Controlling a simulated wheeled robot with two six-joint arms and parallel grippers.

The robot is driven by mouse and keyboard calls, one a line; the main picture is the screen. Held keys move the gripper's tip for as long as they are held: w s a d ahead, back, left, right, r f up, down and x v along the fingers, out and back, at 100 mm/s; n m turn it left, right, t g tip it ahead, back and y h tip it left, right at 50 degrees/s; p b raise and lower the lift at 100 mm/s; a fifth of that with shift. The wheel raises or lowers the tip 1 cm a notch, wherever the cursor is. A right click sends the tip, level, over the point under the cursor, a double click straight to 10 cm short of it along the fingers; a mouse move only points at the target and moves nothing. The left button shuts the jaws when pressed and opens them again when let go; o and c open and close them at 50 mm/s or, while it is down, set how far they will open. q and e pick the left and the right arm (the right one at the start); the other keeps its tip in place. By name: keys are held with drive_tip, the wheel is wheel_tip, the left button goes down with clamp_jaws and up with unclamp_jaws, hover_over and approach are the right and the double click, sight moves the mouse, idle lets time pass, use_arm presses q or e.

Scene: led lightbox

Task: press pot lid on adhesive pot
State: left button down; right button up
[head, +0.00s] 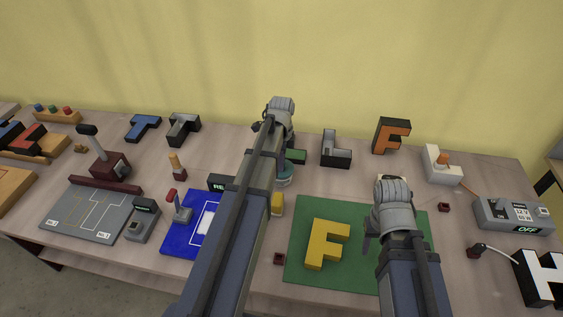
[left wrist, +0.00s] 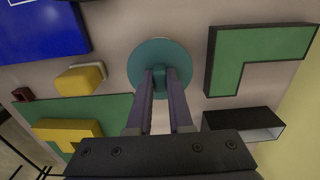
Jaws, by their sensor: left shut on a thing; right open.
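A round teal pot lid (left wrist: 140,58) with a raised knob shows in the left wrist view. The two fingers of my left gripper (left wrist: 160,76) are closed on its knob. In the head view the teal lid (head: 285,171) shows only in part at the right edge of my left arm, which hides most of that spot. The adhesive pot cannot be made out clearly, so I cannot tell whether the lid touches it. My right gripper (head: 371,240) is open and empty above the green mat, right of the yellow F.
A yellow block (head: 277,204) stands close in front of the lid. A green-faced letter (head: 296,156) lies just behind it, and a grey-black L (head: 336,150) is to the right. The yellow F (head: 327,243) lies on the green mat (head: 300,275). A blue board (head: 180,238) lies to the left.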

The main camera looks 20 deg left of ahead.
use_arm(q)
drive_tip(key=shift+f+b, duration=0.8)
drive_tip(key=shift+b, duration=0.05)
use_arm(e)
drive_tip(key=shift+f, duration=0.85)
use_arm(q)
drive_tip(key=c, duration=0.7)
unclamp_jaws()
drive_tip(key=shift+c, duration=0.2)
use_arm(e)
drive_tip(key=shift+r, duration=0.1)
use_arm(q)
drive_tip(key=shift+r, duration=0.2)
use_arm(e)
drive_tip(key=shift+r, duration=0.1)
use_arm(q)
wheel_tip(320, 180, up, 8)
drive_tip(key=p, duration=0.8)
drive_tip(key=shift+f, duration=0.15)
use_arm(e)
wheel_tip(320, 180, up, 8)
